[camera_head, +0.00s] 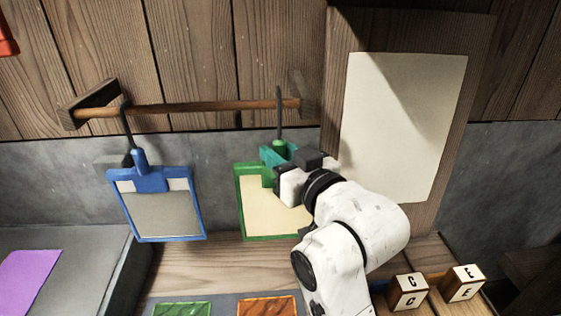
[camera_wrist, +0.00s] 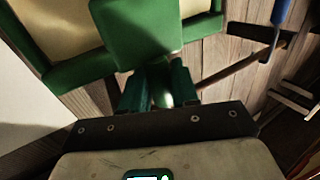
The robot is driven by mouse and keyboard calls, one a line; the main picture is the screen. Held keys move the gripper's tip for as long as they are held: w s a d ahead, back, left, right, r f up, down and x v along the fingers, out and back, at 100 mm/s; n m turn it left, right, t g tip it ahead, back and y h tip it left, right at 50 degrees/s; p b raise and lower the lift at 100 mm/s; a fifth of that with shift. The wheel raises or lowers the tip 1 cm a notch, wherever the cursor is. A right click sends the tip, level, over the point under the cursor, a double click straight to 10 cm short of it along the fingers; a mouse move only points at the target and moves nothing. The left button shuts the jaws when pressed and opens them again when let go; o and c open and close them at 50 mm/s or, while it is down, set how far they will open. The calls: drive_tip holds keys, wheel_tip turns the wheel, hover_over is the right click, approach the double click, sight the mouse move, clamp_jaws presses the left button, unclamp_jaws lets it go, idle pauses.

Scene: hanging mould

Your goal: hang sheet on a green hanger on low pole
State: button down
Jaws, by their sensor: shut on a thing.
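A green hanger (camera_head: 240,210) with a green frame holds a cream sheet (camera_head: 268,204). My gripper (camera_head: 275,160) is shut on the hanger's green neck, just below its dark hook (camera_head: 279,105). The hook stands upright and crosses the low pole (camera_head: 200,107) in the head view; I cannot tell whether it is over the pole or only in front. In the wrist view my gripper (camera_wrist: 158,88) has its teal fingers on both sides of the green neck, with the green clip (camera_wrist: 140,30) beyond. My gripper and arm hide the hanger's right side.
A blue hanger (camera_head: 113,205) with a grey sheet hangs on the pole's left part. A wall board with a pale sheet (camera_head: 400,125) is at right. Lettered blocks (camera_head: 408,291), a green tile (camera_head: 182,309) and an orange tile (camera_head: 267,306) lie below. A purple sheet (camera_head: 28,280) is at lower left.

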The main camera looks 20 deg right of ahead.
drive_tip(key=shift+w+d+f+b, duration=0.25)
drive_tip(key=shift+w+f+b, duration=0.15)
drive_tip(key=shift+w, duration=0.35)
drive_tip(key=shift+w+d+f+b, duration=0.25)
drive_tip(key=shift+w+f+b, duration=0.1)
drive_tip(key=shift+w, duration=0.35)
drive_tip(key=c, duration=0.8)
unclamp_jaws()
drive_tip(key=shift+f, duration=0.1)
drive_tip(key=shift+s+d, duration=0.3)
drive_tip(key=shift+s, duration=1.5)
drive_tip(key=shift+s+d, duration=0.25)
drive_tip(key=shift+s, duration=1.5)
drive_tip(key=shift+s+d, duration=0.3)
drive_tip(key=shift+s, duration=1.5)
